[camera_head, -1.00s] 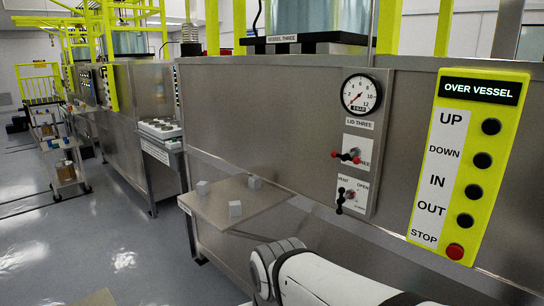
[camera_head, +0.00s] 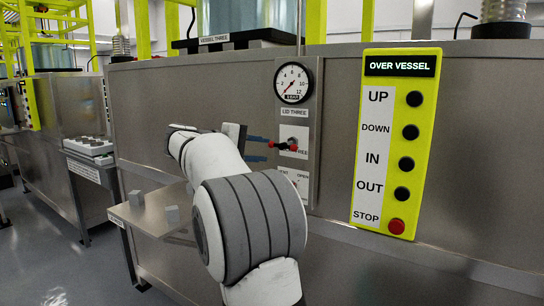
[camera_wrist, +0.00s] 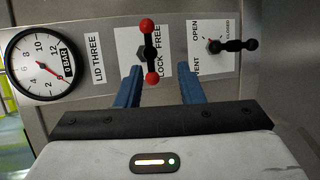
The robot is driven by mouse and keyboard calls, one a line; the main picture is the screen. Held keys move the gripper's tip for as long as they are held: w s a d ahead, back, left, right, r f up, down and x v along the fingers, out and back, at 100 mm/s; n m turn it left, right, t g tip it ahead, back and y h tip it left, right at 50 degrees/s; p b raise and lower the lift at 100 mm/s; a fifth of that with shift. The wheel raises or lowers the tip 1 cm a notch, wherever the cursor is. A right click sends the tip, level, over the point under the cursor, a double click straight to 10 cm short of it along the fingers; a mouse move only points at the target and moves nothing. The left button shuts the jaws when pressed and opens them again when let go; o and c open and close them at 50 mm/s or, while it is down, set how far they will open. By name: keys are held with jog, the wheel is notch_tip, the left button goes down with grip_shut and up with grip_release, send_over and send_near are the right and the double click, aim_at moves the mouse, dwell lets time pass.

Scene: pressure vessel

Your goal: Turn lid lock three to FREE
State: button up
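The lid lock three lever (camera_head: 287,146), a dark bar with red ball ends, sits under the LID THREE label and lies about level on the panel. In the wrist view the lever (camera_wrist: 150,52) appears upright beside the words LOCK and FREE, as that view is turned sideways. My gripper (camera_head: 260,148) is in front of the lever, its two blue fingers apart, one higher and one lower. In the wrist view my gripper (camera_wrist: 160,82) is open and empty, with the lever's near ball between the finger lines. I cannot tell whether a finger touches it.
A round gauge (camera_head: 293,83) reading near zero is above the lever. A black-handled vent valve (camera_wrist: 232,45) is just below it on the panel, partly hidden in the head view. A yellow button box (camera_head: 398,140) is to the right. A shelf (camera_head: 150,215) with small cubes is lower left.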

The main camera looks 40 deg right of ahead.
aim_at(279, 146)
jog(key=shift+h, duration=0.3)
jog(key=d, duration=0.8)
jog(key=shift+w+d+f, duration=0.1)
jog(key=shift+w+f, duration=0.15)
